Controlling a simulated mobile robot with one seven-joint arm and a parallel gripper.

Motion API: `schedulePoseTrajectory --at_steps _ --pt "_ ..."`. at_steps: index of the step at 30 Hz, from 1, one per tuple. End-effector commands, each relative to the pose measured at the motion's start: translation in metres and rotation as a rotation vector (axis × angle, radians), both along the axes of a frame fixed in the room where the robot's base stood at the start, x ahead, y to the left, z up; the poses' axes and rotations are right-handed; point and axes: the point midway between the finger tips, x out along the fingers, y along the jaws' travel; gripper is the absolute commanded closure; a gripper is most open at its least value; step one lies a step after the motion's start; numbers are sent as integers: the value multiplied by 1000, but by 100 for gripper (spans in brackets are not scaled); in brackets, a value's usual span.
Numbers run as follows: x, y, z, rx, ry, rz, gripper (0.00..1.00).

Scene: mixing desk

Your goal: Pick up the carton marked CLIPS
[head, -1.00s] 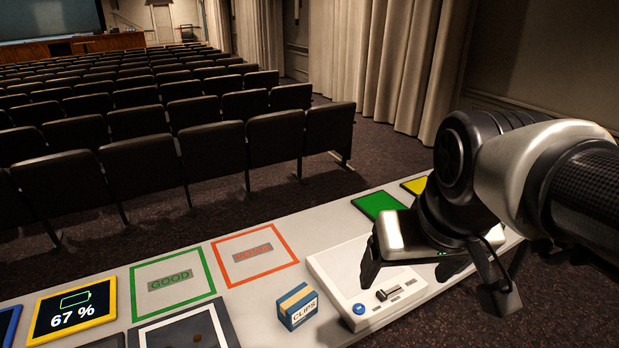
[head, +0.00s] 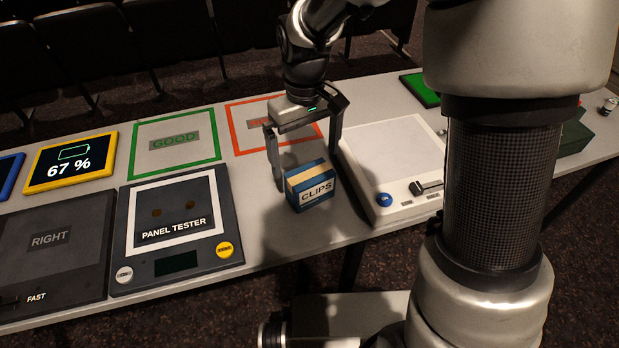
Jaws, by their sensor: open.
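The CLIPS carton (head: 312,191) is a small blue and tan box in the head view. It stands upright on the white desk, between the panel tester and the white panel with a slider. My gripper (head: 307,170) is open and points down over the carton. One finger is at the carton's left and the other at its upper right. The fingertips look level with the carton's upper part; I cannot tell whether they touch it.
The panel tester (head: 176,228) lies left of the carton, and the white slider panel (head: 395,168) lies close on its right. Behind are the green GOOD frame (head: 175,142) and a red-orange frame (head: 246,112). The desk (head: 270,245) is bare in front of the carton.

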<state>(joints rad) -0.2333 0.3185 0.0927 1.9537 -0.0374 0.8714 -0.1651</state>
Motion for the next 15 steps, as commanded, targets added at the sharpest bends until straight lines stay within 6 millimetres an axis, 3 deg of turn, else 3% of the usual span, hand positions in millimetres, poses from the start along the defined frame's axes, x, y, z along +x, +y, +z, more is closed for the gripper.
schedulePoseTrajectory --at_steps 1,6,15 --pt "-1 0 -15 -1 4 0 0" --pt "-1 -1 -45 -1 3 -1 0" --pt "0 -2 -64 0 0 -2 0"
